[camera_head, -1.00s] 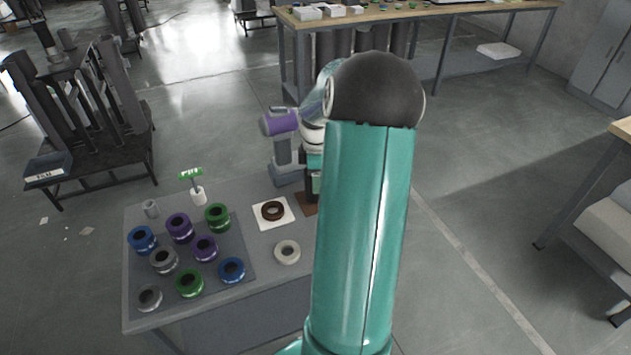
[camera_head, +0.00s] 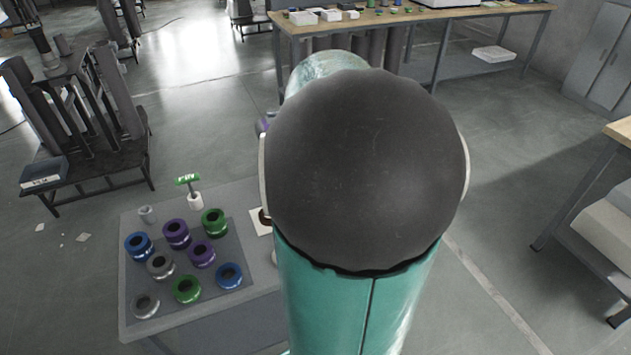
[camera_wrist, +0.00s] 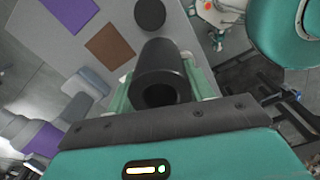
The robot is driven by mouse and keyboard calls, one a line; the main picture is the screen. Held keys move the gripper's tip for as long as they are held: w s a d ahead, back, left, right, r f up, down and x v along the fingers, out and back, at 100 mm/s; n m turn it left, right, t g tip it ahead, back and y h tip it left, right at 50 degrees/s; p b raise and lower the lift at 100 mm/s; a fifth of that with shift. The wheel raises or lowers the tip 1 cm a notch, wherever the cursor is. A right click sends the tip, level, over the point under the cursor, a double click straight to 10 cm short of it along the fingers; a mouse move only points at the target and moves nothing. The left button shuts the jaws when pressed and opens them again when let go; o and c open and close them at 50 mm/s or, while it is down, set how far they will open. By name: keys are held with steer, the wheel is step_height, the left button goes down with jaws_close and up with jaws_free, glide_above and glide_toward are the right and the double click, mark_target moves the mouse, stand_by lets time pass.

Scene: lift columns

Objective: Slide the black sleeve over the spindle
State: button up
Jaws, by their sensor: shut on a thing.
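The black sleeve (camera_wrist: 160,70) shows in the wrist view as a hollow cylinder with its dark open end toward the camera. My gripper (camera_wrist: 163,85) is shut on it, with a teal finger on each side. In the head view my own arm hides the gripper and the sleeve. I cannot pick out the spindle with certainty. A horizontal purple cylinder (camera_head: 262,125) on a grey stand is mostly hidden behind my arm in the head view. In the wrist view a purple part (camera_wrist: 45,140) shows at the lower left, beside a grey-blue stand (camera_wrist: 85,82).
A brown square (camera_wrist: 110,47), purple square (camera_wrist: 70,12) and black round piece (camera_wrist: 150,14) lie beyond the sleeve. A workbench (camera_head: 450,15) stands behind.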

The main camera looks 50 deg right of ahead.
step_height(320, 180, up, 6)
steer(key=shift+a, duration=0.15)
stand_by(0.6)
steer(key=shift+s, duration=0.15)
stand_by(0.6)
